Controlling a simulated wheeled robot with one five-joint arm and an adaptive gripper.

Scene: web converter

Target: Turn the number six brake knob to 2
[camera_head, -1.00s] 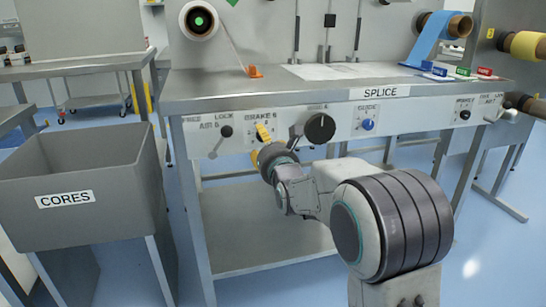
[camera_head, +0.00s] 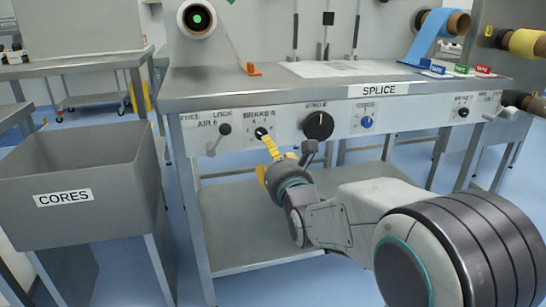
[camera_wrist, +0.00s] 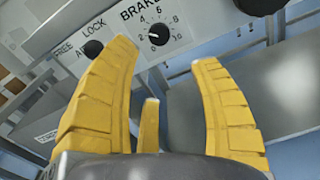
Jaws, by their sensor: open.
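The brake 6 knob (camera_head: 262,133) is a small dark knob on the white panel under the table edge, beneath a "BRAKE 6" label. In the wrist view it (camera_wrist: 158,34) sits in a numbered dial, just beyond and between my fingertips; its exact pointer setting is too small to read surely. My gripper (camera_wrist: 164,55) is open, its yellow fingers spread below the dial with nothing between them. In the head view my gripper (camera_head: 268,158) is in front of and below the knob; one finger overlaps its lower edge, and contact cannot be told.
The free/lock air lever (camera_head: 225,130) is left of the knob. A large black knob (camera_head: 319,126) is close on the right, then a blue knob (camera_head: 367,122). The steel table edge (camera_head: 300,98) overhangs above. A grey cores bin (camera_head: 100,190) stands at left.

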